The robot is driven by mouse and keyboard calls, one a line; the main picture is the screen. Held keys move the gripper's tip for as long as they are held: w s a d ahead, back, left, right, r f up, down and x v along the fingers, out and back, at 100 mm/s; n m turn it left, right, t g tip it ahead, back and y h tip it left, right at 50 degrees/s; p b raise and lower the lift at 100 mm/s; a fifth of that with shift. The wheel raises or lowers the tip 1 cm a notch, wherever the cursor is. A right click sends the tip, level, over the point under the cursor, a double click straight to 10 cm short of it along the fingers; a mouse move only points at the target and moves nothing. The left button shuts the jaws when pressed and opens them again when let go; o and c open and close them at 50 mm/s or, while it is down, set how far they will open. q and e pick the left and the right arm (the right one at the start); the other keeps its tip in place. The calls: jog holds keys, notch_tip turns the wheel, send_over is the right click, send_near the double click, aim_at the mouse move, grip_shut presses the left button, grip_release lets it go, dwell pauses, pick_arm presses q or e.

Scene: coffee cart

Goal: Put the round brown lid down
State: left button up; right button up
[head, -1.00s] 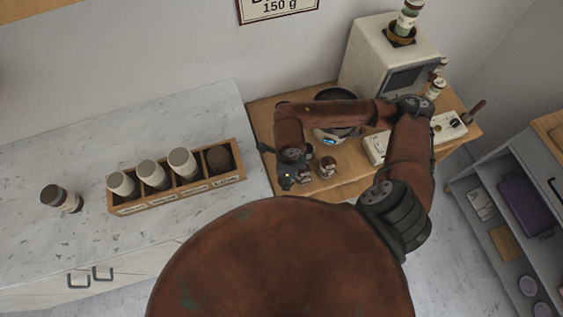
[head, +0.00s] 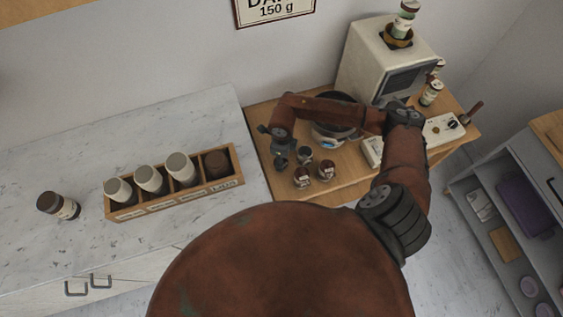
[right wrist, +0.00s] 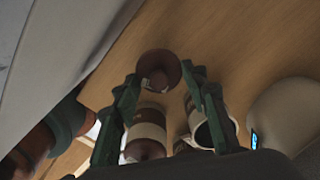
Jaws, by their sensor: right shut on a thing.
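The round brown lid (right wrist: 158,68) is between the fingertips of my right gripper (right wrist: 160,76) in the right wrist view, and the gripper is shut on it. Wood tabletop shows around the lid; I cannot tell whether they touch. In the head view my right gripper (head: 280,160) is over the left part of the wooden table (head: 262,115), and the lid cannot be made out there. My left gripper is not in view.
Two small brown-topped jars (head: 302,178) (head: 326,171) and a small cup (head: 305,155) stand right of the gripper. A scale (head: 328,143) with a dark bowl is behind. The marble counter (head: 60,130) with a divided wooden box (head: 207,192) adjoins on the left.

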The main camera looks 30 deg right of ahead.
jog(key=shift+w+d+f, duration=0.1)
jog(key=shift+w+f, duration=0.2)
jog(key=shift+f, duration=0.15)
notch_tip(320, 180, down, 3)
jog(key=shift+f, duration=0.2)
jog(key=o, duration=1)
jog(key=shift+r, duration=0.1)
jog(key=shift+o, duration=0.2)
jog(key=shift+r, duration=0.1)
